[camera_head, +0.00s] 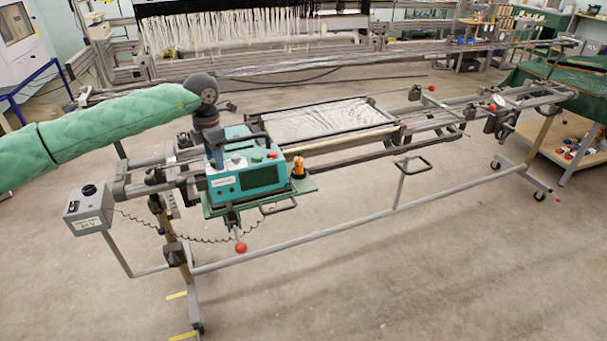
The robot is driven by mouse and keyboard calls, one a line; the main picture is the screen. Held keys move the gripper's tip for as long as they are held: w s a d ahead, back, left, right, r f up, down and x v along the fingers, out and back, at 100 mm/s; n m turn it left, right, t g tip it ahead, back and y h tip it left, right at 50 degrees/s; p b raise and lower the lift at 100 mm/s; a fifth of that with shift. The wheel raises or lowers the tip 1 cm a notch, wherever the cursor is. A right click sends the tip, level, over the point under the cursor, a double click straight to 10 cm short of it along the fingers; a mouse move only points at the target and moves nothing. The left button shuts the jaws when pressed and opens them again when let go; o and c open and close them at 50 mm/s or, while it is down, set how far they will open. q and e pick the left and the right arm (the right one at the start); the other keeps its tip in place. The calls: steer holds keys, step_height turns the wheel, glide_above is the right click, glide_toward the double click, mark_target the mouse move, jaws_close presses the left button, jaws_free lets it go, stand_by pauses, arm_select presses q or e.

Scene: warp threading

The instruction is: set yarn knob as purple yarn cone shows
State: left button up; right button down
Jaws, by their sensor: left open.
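A teal control box (245,182) with a dark display sits on the frame's green carriage plate. On its top are pale and dark controls, a green button (257,158) and a red button (272,155); which one is the yarn knob I cannot tell. A small orange yarn cone (298,167) stands upright at the box's right side; I see no purple cone. My left gripper (217,160) points down over the top left of the box, open; whether its fingers surround or touch a knob is too small to tell. My right gripper is not in view.
The long grey warping frame (300,245) stands on wheels across the floor. A grey switch box (88,207) with a coiled cable is at its left. A red ball handle (241,247) hangs below the carriage. A loom stands behind. The floor in front is clear.

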arm_select(q)
steer(key=n+p, duration=0.4)
steer(key=p, duration=0.1)
steer(key=shift+r+n, duration=0.3)
steer(key=shift+r, duration=0.05)
steer(key=n+p, duration=0.2)
steer(key=p, duration=0.2)
steer(key=shift+f+n, duration=0.1)
steer(key=shift+n, duration=0.3)
step_height(320, 180, up, 7)
steer(key=b, duration=0.3)
steer(key=shift+d+b, duration=0.15)
steer(key=shift+b, duration=0.2)
steer(key=s+d+f+h, duration=0.2)
steer(key=s+d+h, duration=0.1)
steer(key=d, duration=0.6)
steer(key=s+d+f+m+g+h, duration=0.1)
steer(key=s+d+h, duration=0.3)
steer(key=d, duration=0.5)
steer(key=s+d+f+g+h+b, duration=0.1)
steer(key=s+d+f+h, duration=0.2)
steer(key=d, duration=0.7)
steer(key=shift+s+f+m+h, duration=0.4)
steer(key=shift+s+f, duration=0.2)
steer(key=shift+s, duration=0.4)
